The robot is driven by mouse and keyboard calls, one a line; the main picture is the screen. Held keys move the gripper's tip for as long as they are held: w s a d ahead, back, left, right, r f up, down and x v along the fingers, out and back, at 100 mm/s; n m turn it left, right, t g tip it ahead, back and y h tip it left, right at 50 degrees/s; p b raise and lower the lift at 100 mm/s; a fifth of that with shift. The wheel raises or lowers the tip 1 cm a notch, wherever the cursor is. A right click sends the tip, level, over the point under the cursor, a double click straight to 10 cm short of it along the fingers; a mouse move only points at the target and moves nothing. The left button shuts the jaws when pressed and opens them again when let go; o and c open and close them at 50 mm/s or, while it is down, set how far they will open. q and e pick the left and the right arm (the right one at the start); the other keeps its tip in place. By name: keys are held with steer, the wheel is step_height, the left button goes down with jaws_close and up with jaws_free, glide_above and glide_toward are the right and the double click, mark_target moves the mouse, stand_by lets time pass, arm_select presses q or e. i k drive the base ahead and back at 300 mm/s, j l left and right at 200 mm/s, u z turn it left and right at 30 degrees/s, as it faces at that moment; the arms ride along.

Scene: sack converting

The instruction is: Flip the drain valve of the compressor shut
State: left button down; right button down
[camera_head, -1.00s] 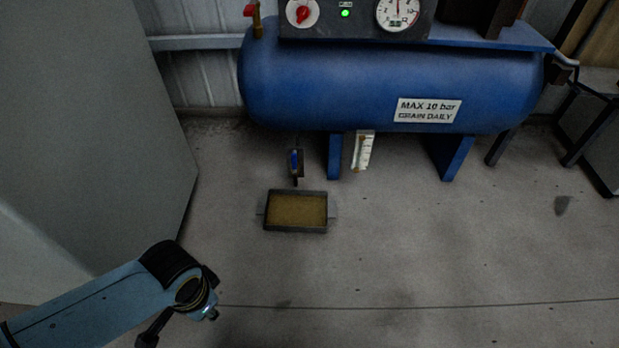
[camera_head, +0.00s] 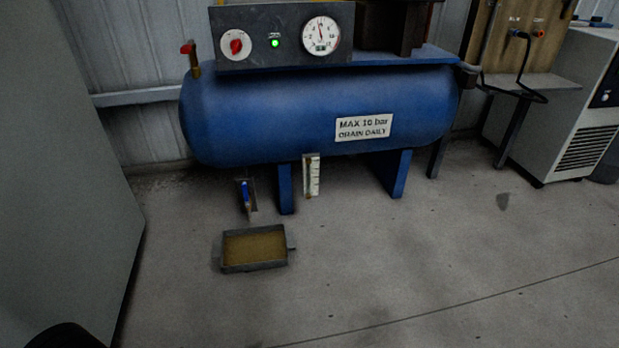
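The compressor (camera_head: 250,120) is a blue horizontal tank on blue legs, with a white label reading MAX 10 bar, DRAIN DAILY. Its drain valve (camera_head: 246,194) hangs under the left end and has a blue lever. The lever looks roughly upright, along the pipe, but it is small and blurred. Below and in front of the valve, a dark tray (camera_head: 285,264) of brownish liquid sits on the floor. Neither gripper is in view. Only a dark rounded part, probably of my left arm, shows at the bottom left edge, well away from the valve.
A grey cabinet-like panel (camera_head: 60,170) fills the left side. A white gauge strip (camera_head: 311,175) hangs right of the valve, near a tank leg. A red-handled valve (camera_head: 188,48) is at the tank's upper left. The floor in front and to the right is clear.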

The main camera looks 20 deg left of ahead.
mark_target(244, 187)
steer(key=i+u, duration=0.1)
steer(key=u, duration=0.25)
steer(key=i+j+u, duration=0.1)
steer(key=u, duration=0.25)
steer(key=i+u, duration=0.1)
steer(key=u, duration=0.3)
steer(key=i+l+z, duration=0.25)
steer(key=i, duration=0.2)
steer(key=i+l+z, duration=0.25)
steer(key=i, duration=0.2)
